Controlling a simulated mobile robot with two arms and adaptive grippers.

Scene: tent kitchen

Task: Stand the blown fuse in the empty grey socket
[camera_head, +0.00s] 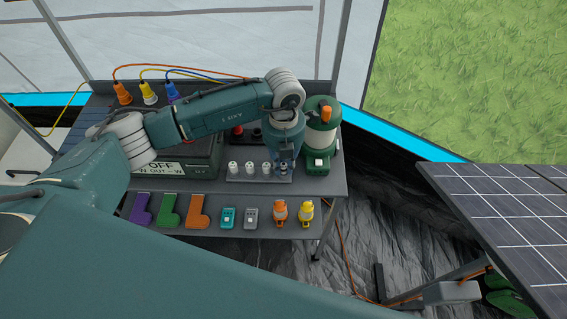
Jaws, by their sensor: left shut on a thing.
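My left gripper (285,162) points down at the right end of a grey fuse strip (241,180). It is shut on a small pale fuse (283,169), mostly hidden by the fingers. I cannot tell whether this fuse is seated in the strip or held just above it. An empty grey socket cannot be made out. My right gripper is not in view.
A green canister (321,140) stands close right of the gripper. A dark box with an OFF label (160,168) is left of the strip. Coloured L-shaped pieces (170,210), small devices (229,218) and orange and yellow plugs (280,211) line the front. Cabled plugs (148,93) stand behind.

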